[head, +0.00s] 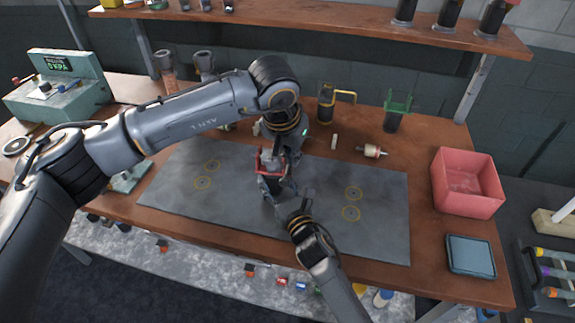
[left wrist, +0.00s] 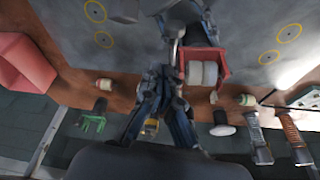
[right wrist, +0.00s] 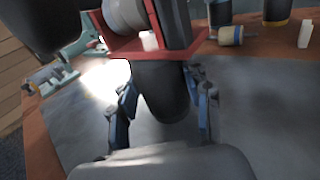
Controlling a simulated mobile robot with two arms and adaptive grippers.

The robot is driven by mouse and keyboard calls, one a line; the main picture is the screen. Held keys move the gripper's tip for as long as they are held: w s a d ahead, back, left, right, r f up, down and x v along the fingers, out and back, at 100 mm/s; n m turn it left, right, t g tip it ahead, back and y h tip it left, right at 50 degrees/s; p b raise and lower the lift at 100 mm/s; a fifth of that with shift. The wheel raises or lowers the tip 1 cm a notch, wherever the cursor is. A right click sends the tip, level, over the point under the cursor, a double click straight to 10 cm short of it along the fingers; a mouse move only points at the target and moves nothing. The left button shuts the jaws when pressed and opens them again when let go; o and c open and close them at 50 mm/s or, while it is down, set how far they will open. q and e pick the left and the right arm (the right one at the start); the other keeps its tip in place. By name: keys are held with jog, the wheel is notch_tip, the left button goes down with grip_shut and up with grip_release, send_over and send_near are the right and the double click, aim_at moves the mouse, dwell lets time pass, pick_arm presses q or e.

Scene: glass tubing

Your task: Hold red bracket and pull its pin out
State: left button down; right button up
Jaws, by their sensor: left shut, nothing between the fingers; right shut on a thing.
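The red bracket (head: 268,162) is above the middle of the grey mat (head: 385,225). It carries pale rounded pieces and shows in the left wrist view (left wrist: 222,76) and at the top of the right wrist view (right wrist: 150,52). My right gripper (right wrist: 161,95) is shut around a dark cylindrical part (right wrist: 163,92) under the bracket. My left gripper (left wrist: 165,78) comes from above, shut and empty, close beside the bracket. Whether its fingers touch the bracket cannot be told. I cannot make out the pin for certain; the grippers crowd that area.
A pink bin (head: 466,188) and a blue-grey tray (head: 470,256) stand at the right. The mat's right part is clear.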

pick_arm(q)
jog(key=v, duration=1)
jog(key=shift+w+d+r, duration=0.2)
jog(key=shift+w+r, duration=0.05)
jog(key=shift+w, duration=0.05)
pick_arm(e)
jog(key=o, duration=1.6)
